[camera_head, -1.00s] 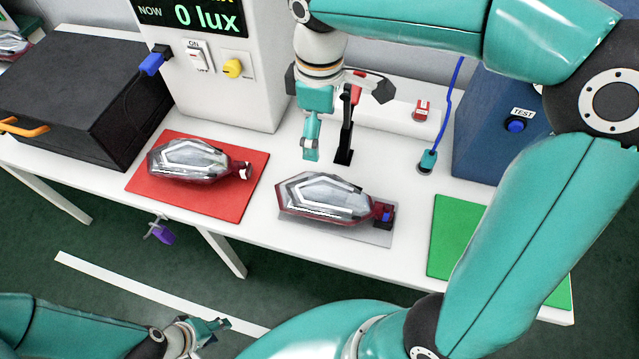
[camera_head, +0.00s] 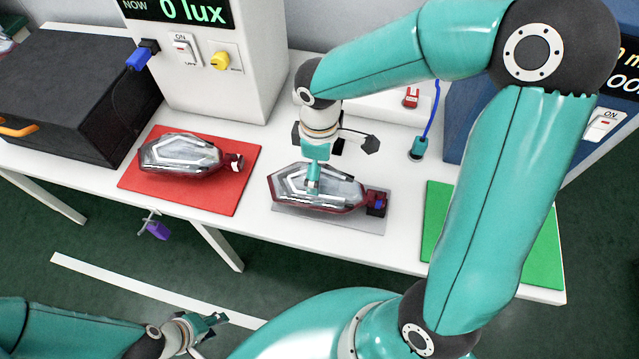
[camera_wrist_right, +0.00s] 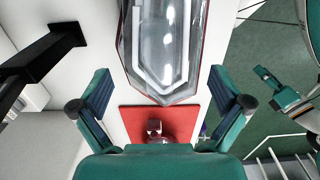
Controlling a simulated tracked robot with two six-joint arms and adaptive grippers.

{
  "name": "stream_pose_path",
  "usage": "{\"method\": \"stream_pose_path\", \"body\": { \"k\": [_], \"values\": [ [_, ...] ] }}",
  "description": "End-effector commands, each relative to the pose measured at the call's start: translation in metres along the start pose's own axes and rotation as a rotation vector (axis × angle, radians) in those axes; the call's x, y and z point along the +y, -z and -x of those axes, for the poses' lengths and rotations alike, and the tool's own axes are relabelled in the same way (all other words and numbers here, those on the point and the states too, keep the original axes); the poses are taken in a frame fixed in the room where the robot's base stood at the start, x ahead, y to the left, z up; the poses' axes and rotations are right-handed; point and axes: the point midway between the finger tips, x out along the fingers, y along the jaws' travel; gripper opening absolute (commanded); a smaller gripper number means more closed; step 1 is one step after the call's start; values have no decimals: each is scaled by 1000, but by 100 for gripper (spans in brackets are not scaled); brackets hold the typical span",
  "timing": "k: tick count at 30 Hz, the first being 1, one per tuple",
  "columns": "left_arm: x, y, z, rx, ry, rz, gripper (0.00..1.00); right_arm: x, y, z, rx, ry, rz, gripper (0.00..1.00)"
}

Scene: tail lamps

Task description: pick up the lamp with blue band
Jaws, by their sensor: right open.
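The lamp with the blue band (camera_head: 320,188) lies on a grey mat (camera_head: 340,222) in the middle of the table. It has a clear faceted lens, a dark red body and a blue-banded connector at its right end. My right gripper (camera_head: 313,185) points down over the lens, its fingers partly hidden by its own wrist. In the right wrist view its fingers (camera_wrist_right: 163,108) are spread wide and empty, with the lamp lens (camera_wrist_right: 160,50) between and beyond them. Whether they touch the lamp is unclear. My left gripper (camera_head: 208,328) is low at the left, away from the table; its jaw opening is unclear.
A similar lamp (camera_head: 180,156) with a white-marked connector lies on a red mat (camera_head: 225,195) to the left. A green mat (camera_head: 440,225) to the right is bare where visible. A black stand (camera_wrist_right: 40,65) rises close beside the right gripper. A blue cord plug (camera_head: 418,150) stands behind.

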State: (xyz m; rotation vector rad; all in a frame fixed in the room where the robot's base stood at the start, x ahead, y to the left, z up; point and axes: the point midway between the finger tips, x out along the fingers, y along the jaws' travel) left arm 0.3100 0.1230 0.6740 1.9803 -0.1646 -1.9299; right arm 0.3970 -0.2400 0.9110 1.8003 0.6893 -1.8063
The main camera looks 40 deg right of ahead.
Motion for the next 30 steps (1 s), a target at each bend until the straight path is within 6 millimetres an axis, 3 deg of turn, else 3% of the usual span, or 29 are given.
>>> {"method": "stream_pose_path", "body": {
  "k": [6, 30],
  "values": [
    [0, 0, 1, 0, 0, 0, 40, 0, -1, -22, -1, 2, 0, 100],
    [-2, 0, -5, 0, 0, 0, 40, 0, 0, -28, 1, 1, 0, 100]
  ]
}}
